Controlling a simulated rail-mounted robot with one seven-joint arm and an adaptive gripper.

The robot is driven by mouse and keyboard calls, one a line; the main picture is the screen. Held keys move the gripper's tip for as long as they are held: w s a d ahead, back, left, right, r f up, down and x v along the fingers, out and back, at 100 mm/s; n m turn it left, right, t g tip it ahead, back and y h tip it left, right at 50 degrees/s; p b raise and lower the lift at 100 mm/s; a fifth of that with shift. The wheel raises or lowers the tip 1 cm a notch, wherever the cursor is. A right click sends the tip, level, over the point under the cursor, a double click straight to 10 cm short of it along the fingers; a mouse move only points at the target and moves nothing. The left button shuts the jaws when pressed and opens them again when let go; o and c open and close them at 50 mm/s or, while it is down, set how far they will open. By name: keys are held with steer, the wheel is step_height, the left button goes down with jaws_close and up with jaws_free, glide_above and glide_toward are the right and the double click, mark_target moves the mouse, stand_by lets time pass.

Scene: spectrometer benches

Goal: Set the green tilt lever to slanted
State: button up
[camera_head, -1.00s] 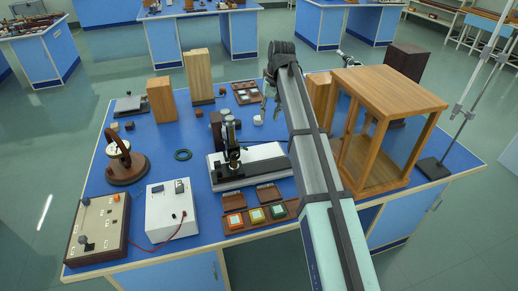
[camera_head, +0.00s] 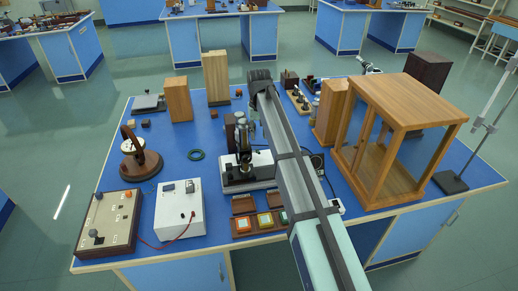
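I cannot make out a green tilt lever in this view. A bench instrument with a dark upright column (camera_head: 243,137) stands on a white-and-black base (camera_head: 240,183) near the middle of the blue bench; any lever on it is too small to tell. My gripper (camera_head: 254,112) shows only as a small grey piece below the bend, close to the column in the picture. Its fingers are mostly hidden, and I cannot tell whether they touch anything.
A tray with coloured squares (camera_head: 241,228) lies in front of the instrument. A white box (camera_head: 178,210) and a brown control box (camera_head: 106,226) are at the left front. A wooden open frame (camera_head: 408,92) stands at the right.

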mark_target(259, 152)
step_height(259, 152, down, 9)
steer(key=shift+p, duration=0.95)
jaws_close()
